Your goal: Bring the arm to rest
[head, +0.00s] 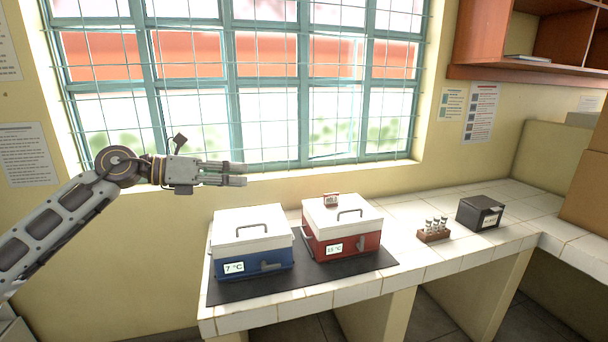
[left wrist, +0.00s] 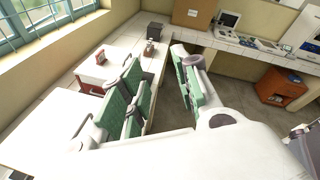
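My left gripper (head: 245,174) is held in the air in front of the window, above and behind the blue box (head: 252,265), pointing right. In the left wrist view its green-padded fingers (left wrist: 162,85) stand apart with nothing between them. The blue box has a closed white lid and a display reading 7 °C. Beside it stands a red box (head: 345,245) with a closed white lid; it also shows in the left wrist view (left wrist: 90,88). Both sit on a dark mat (head: 300,278). The gripper touches neither box. My right gripper is not in view.
A small red labelled item (head: 331,199) sits on the red box's lid. A brown rack (head: 433,235) with a few tubes and a black box (head: 480,213) stand farther right on the white tiled counter (head: 400,262). The barred window (head: 240,90) is behind the arm.

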